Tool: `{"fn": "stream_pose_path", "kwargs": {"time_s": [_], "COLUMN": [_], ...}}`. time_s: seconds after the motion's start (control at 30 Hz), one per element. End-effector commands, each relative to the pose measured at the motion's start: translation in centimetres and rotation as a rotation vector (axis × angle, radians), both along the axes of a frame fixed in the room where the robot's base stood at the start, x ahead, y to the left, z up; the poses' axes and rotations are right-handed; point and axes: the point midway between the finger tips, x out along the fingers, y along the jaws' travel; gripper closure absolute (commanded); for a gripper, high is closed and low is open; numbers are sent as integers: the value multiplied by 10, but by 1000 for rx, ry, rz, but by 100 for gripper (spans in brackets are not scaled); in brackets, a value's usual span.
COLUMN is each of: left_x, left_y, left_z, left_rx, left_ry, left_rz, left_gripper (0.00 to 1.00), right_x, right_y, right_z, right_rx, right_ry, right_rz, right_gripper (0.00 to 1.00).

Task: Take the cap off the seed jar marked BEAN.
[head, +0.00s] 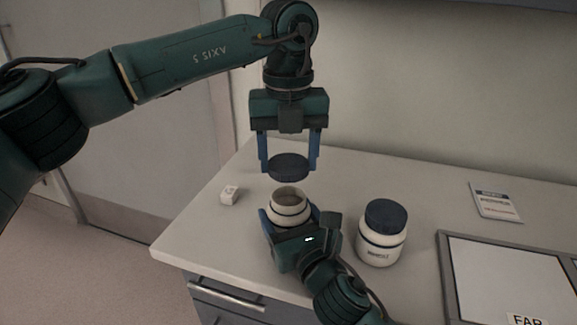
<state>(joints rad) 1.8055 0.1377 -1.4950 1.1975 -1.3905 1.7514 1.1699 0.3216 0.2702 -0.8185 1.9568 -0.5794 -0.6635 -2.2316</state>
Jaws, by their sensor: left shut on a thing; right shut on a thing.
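A white seed jar (288,203) stands upright on the bench with its mouth open and brownish contents showing inside. Its label is hidden from this view. My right gripper (287,221) is shut around the jar's body from the front. A dark blue cap (289,167) is held level above the jar, clear of its rim. My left gripper (289,163) points down from above and is shut on this cap. A second white jar (381,243) with its dark blue cap on stands to the right, its label too small to read surely.
A white card or booklet (494,202) lies at the back right. A grey-framed tray (443,262) marked FAR is at the right. Bare bench (340,185) lies behind the jars.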

Motion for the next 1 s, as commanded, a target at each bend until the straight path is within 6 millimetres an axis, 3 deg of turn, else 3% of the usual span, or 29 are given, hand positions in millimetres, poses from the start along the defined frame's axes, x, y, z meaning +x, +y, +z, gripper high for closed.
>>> {"fn": "stream_pose_path", "kwargs": {"time_s": [0.13, 0.17, 0.2, 0.43, 0.73, 0.87, 1.0], "left_x": [0, 0, 0, 0, 0, 0, 0], "left_y": [0, 0, 0, 0, 0, 0, 0], "left_z": [-1, -1, -1, -1, 0, 2, 5], "left_rx": [0, 0, 0, 0, 0, 0, 0], "left_ry": [1, 1, 1, 1, 1, 1, 1], "left_rz": [-1, -1, -1, -1, -1, -1, -1], "left_gripper": [68, 68, 68, 68, 68, 68, 68], "right_x": [0, 0, 0, 0, -3, -17, -44], "right_y": [0, 0, 0, 0, -1, -7, -18], "right_z": [-1, -1, -1, 0, 0, 0, -1], "right_rx": [-2, -2, -2, 0, 0, -1, -2], "right_ry": [1, 1, 1, 1, 0, 1, 3], "right_rz": [-1, -1, -1, 0, 0, 1, 2], "right_gripper": [94, 28, 25, 6, 5, 5, 5]}}
